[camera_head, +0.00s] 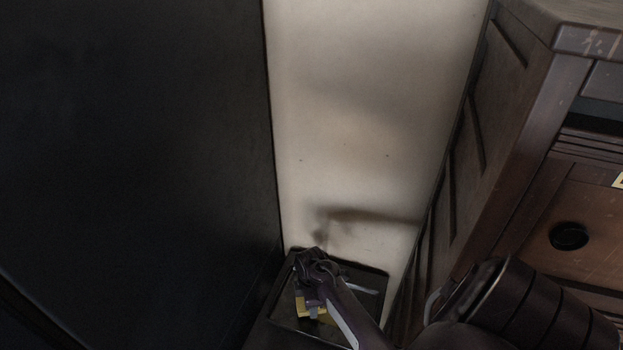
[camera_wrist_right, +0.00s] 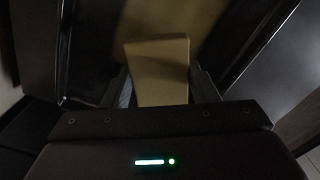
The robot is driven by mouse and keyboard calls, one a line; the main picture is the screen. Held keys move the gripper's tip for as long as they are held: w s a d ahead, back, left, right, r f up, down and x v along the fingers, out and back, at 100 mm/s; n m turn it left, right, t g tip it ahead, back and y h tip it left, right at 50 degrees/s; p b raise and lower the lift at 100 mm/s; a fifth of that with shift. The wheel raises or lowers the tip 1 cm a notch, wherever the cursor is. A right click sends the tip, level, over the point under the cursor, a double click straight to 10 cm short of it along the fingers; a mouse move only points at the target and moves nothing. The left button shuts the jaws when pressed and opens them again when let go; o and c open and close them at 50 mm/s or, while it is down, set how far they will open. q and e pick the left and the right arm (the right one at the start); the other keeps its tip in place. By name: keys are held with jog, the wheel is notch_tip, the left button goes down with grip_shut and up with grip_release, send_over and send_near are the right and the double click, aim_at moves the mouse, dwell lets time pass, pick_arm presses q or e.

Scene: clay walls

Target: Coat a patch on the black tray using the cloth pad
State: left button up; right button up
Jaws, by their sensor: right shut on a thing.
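The black tray (camera_head: 371,277) lies low at the bottom centre of the head view, between the dark panel and the wooden cabinet. My right gripper (camera_head: 313,302) is over the tray and shut on the yellow cloth pad (camera_head: 303,309). In the right wrist view the pad (camera_wrist_right: 158,72) stands out between the two fingers as a flat tan block. A dim yellowish area shows on the dark surface beyond the pad; I cannot tell whether it is a coating or a reflection. Contact between pad and tray cannot be told. My left gripper is not in view.
A large dark panel (camera_head: 130,150) fills the left side. A wooden cabinet (camera_head: 500,130) stands at the right, close to my right arm. A pale wall or floor surface (camera_head: 360,120) lies between them, with a shadow on it.

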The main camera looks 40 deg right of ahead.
aim_at(307, 313)
jog(key=shift+f+b, duration=0.3)
jog(key=shift+f, duration=0.25)
jog(key=shift+a, duration=0.1)
jog(key=shift+s+a+r+p, duration=0.25)
jog(key=shift+s+a+p, duration=0.15)
jog(key=shift+a+p, duration=0.5)
jog(key=shift+s+a+p, duration=0.4)
jog(key=shift+a+p, duration=0.25)
jog(key=shift+f, duration=0.15)
jog(key=shift+w+d+f, duration=0.1)
jog(key=shift+d+f, duration=0.05)
jog(key=shift+w+d+b, duration=0.2)
jog(key=shift+w+d, duration=0.15)
jog(key=shift+d, duration=0.4)
jog(key=shift+w+d+b, duration=0.2)
jog(key=shift+w+d, duration=0.15)
jog(key=shift+d, duration=0.4)
